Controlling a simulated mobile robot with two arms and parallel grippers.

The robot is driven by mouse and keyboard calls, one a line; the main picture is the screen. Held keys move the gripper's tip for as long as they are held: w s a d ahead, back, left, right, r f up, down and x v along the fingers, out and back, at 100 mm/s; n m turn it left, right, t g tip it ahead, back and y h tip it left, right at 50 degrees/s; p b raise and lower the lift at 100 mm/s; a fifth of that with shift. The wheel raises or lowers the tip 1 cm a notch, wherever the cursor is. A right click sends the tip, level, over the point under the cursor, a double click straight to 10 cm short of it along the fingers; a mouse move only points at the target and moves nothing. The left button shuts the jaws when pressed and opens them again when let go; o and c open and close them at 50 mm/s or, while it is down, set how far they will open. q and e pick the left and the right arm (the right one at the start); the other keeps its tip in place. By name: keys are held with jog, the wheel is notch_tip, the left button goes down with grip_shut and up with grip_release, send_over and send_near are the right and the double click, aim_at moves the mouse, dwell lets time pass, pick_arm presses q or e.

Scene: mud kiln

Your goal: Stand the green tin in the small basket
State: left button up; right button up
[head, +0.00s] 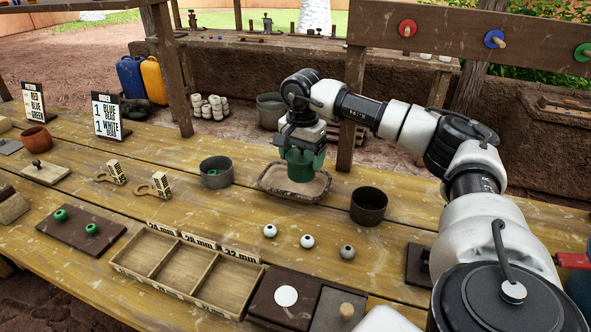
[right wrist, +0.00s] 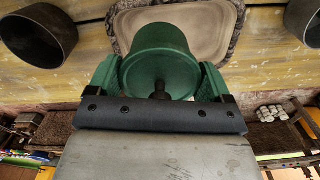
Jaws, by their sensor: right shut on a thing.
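The green tin (head: 303,170) is upright between the fingers of my right gripper (head: 301,152), which is shut on it. The tin also shows in the right wrist view (right wrist: 160,45), with a green finger on each side of it. The small basket (head: 268,185) is a low, shallow tray with a brown rim and pale inside. It shows behind the tin in the right wrist view (right wrist: 232,35). The tin is over the basket's inside; I cannot tell whether its base touches the bottom. The tin hides part of the basket's far side. My left gripper is not in view.
A grey pot (head: 216,172) stands left of the basket and a dark pot (head: 369,206) to its right. Several small beads (head: 307,241) lie in front. A wooden compartment tray (head: 187,268) and a dark board with green beads (head: 80,232) lie nearer.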

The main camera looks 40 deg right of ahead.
aim_at(295, 150)
jog(key=shift+w+a+f, duration=0.1)
jog(key=shift+w+f, duration=0.7)
jog(key=shift+w, duration=0.3)
notch_tip(295, 150, down, 3)
jog(key=shift+s+f, duration=0.1)
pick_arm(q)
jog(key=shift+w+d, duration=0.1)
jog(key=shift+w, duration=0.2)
pick_arm(e)
jog(key=shift+f, duration=0.3)
jog(key=shift+f, duration=0.15)
jog(key=o, duration=0.9)
notch_tip(295, 150, up, 12)
jog(key=shift+f, duration=0.15)
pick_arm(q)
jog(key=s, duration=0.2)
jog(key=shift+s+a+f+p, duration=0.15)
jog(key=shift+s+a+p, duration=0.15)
pick_arm(e)
jog(key=shift+r, duration=0.35)
